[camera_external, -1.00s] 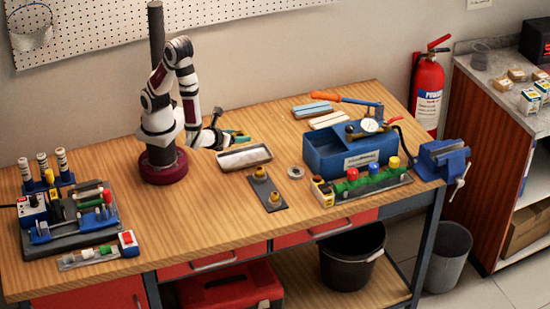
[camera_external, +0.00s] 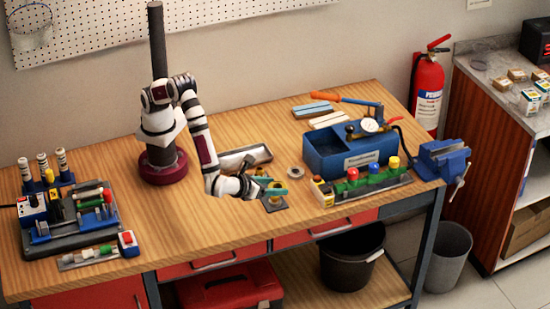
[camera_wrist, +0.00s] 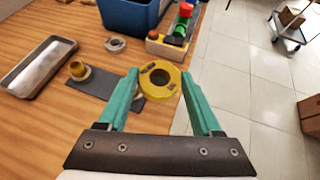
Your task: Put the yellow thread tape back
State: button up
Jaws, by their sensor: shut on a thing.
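The yellow thread tape (camera_wrist: 158,80) is a flat yellow ring with dark marks on its face. In the wrist view it sits between the two teal fingers of my gripper (camera_wrist: 160,88), which is shut on it. In the external view my gripper (camera_external: 275,189) is low over the dark mat (camera_external: 275,206) near the front of the bench, and the tape is mostly hidden there. In the wrist view the mat (camera_wrist: 95,84) shows behind the left finger, with a brass-coloured fitting (camera_wrist: 78,70) on its far end. Whether the tape still touches the mat is unclear.
A metal tray (camera_external: 262,150) lies behind my gripper. A grey ring (camera_external: 295,172) lies to its right. Beyond stand a blue pump box (camera_external: 325,162) and a rack (camera_external: 385,188) with coloured pieces. A tool stand (camera_external: 72,243) is at far left. The bench between is clear.

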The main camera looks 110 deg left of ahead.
jog(key=x, duration=0.8)
jog(key=w+d+x, duration=0.1)
jog(key=x, duration=0.3)
jog(key=shift+w+a+f, duration=0.1)
jog(key=shift+a+f, duration=0.25)
jog(key=shift+f, duration=0.15)
notch_tip(320, 180, down, 4)
jog(key=shift+w+a+f, duration=0.1)
jog(key=shift+w+a, duration=0.05)
jog(key=shift+f, duration=0.1)
jog(key=o, duration=1.3)
